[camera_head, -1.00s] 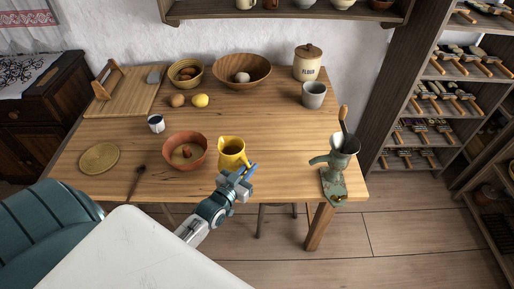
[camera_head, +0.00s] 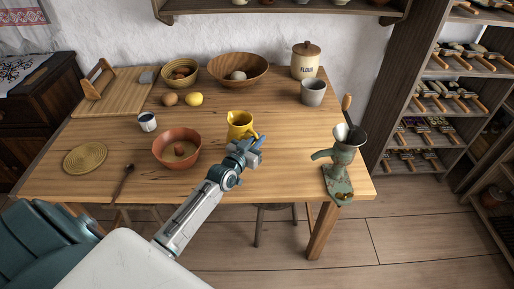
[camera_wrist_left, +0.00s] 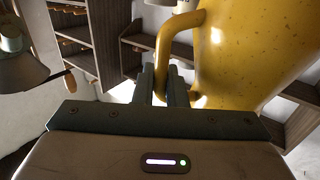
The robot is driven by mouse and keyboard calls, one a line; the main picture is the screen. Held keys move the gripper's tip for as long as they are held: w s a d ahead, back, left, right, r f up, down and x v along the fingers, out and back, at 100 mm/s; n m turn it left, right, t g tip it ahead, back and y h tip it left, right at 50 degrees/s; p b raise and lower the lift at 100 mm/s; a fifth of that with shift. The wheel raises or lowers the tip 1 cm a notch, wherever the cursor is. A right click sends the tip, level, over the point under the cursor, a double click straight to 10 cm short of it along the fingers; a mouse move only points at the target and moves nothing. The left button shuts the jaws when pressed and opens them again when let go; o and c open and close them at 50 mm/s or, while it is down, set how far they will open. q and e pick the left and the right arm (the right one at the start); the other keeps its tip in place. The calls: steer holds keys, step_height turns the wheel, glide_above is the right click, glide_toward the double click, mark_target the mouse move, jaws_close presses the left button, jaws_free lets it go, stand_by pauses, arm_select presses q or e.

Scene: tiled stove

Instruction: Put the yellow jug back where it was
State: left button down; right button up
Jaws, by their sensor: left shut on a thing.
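The yellow jug (camera_head: 238,125) is over the middle of the wooden table, right of and a little behind the terracotta bowl. My left gripper (camera_head: 247,146) is at its near right side and is shut on its handle. In the left wrist view the jug's glossy body (camera_wrist_left: 250,50) fills the upper right, and the handle (camera_wrist_left: 170,48) comes down to the gripper's fingers (camera_wrist_left: 165,85). The jug looks roughly upright in the head view. Whether its base touches the table I cannot tell. My right gripper is not in view.
The terracotta bowl (camera_head: 177,147) stands left of the jug. A green grinder (camera_head: 339,165) is at the table's right front. A grey cup (camera_head: 313,92), flour jar (camera_head: 305,61), wooden bowl (camera_head: 238,70) and lemon (camera_head: 195,98) stand behind. Bare table lies right of the jug.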

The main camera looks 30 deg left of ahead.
arm_select(q)
steer(key=shift+f, duration=0.6)
steer(key=shift+f+b, duration=0.1)
steer(key=shift+b, duration=0.2)
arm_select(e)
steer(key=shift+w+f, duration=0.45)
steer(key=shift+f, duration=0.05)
arm_select(q)
steer(key=shift+f, duration=0.1)
steer(key=c, duration=1.5)
jaws_free()
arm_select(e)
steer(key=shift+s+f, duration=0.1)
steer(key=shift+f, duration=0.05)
